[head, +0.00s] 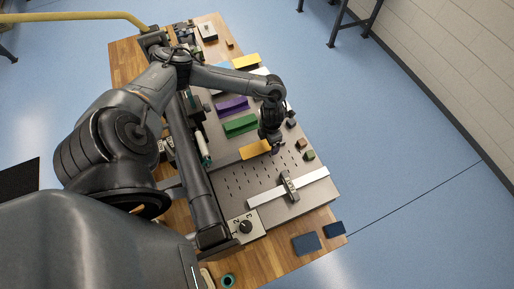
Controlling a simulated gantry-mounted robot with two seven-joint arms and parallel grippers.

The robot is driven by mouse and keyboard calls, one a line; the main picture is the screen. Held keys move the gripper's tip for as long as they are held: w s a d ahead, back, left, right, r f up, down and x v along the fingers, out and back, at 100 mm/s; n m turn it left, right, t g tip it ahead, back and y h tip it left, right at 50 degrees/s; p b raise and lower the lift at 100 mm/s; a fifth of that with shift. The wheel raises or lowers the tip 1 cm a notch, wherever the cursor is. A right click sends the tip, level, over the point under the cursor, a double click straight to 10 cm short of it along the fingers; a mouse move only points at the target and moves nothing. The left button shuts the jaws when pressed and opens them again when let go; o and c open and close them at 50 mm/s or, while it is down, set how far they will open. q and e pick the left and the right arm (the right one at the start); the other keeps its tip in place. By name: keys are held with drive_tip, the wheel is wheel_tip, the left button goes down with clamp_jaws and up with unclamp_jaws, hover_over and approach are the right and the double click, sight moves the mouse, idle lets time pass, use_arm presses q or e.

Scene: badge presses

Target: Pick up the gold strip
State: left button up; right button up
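The gold strip (254,149) lies on the grey perforated plate (232,178), just below a green block in the head view. My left gripper (275,147) points down at the right end of the gold strip. Its fingertips are small and dark here. I cannot tell whether they touch the strip or are open or shut. My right gripper is not in view.
A purple block (232,104), a green block (240,125) and a yellow block (246,61) lie farther up the picture. Small blocks sit right of the gripper. A pale bar (312,178) crosses the lower plate. Dark blue pads (306,243) lie on the wooden table.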

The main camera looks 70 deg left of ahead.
use_arm(q)
drive_tip(key=shift+f, duration=0.1)
drive_tip(key=shift+c, duration=0.3)
drive_tip(key=c, duration=1.1)
